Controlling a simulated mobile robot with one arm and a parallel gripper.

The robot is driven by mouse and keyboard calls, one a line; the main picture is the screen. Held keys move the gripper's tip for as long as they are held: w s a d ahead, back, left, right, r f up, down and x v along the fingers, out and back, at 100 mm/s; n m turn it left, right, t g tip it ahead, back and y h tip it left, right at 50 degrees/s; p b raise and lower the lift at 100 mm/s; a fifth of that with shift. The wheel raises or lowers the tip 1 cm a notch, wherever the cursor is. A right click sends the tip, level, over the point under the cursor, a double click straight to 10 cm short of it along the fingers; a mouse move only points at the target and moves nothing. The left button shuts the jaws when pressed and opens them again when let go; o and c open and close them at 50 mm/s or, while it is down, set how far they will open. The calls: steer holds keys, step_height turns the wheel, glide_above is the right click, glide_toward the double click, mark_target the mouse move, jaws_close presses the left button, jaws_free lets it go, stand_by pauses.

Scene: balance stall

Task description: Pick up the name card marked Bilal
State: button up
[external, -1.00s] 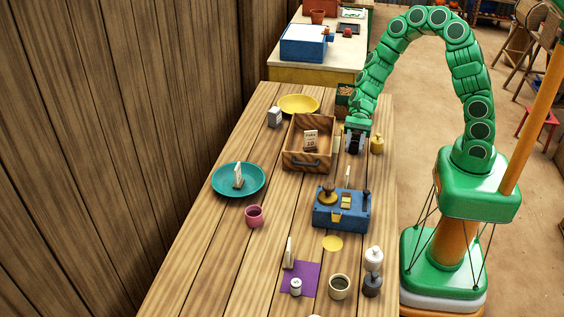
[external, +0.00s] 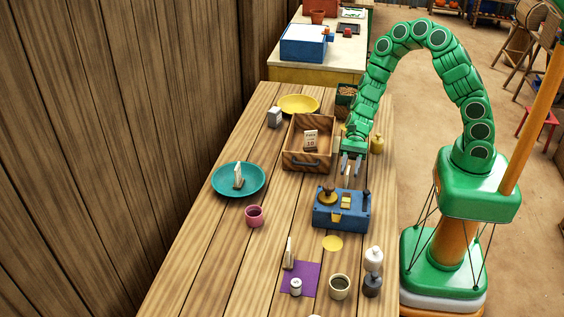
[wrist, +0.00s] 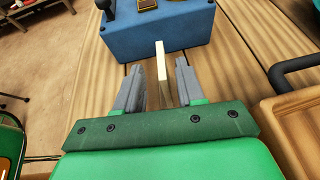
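Several small upright name cards stand on wooden bases; the writing is too small to read, so I cannot tell which is marked Bilal. One card (wrist: 163,62) stands edge-on between the fingers of my gripper (wrist: 159,68) in the wrist view, with gaps on both sides. My gripper (external: 351,168) is open and points down behind the blue box (external: 341,209); in the external view it largely hides that card. Other cards are in the wooden drawer-like tray (external: 310,140), on the teal plate (external: 238,176) and at the purple mat (external: 289,252).
The tray's dark handle (wrist: 290,72) and wooden wall (wrist: 295,112) are close on the right in the wrist view. A yellow weight (external: 376,145) stands near my wrist.

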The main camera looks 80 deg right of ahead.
mark_target(346, 182)
steer(key=shift+x, duration=2.25)
steer(key=shift+w+f, duration=0.1)
steer(key=shift+w, duration=0.05)
jaws_close()
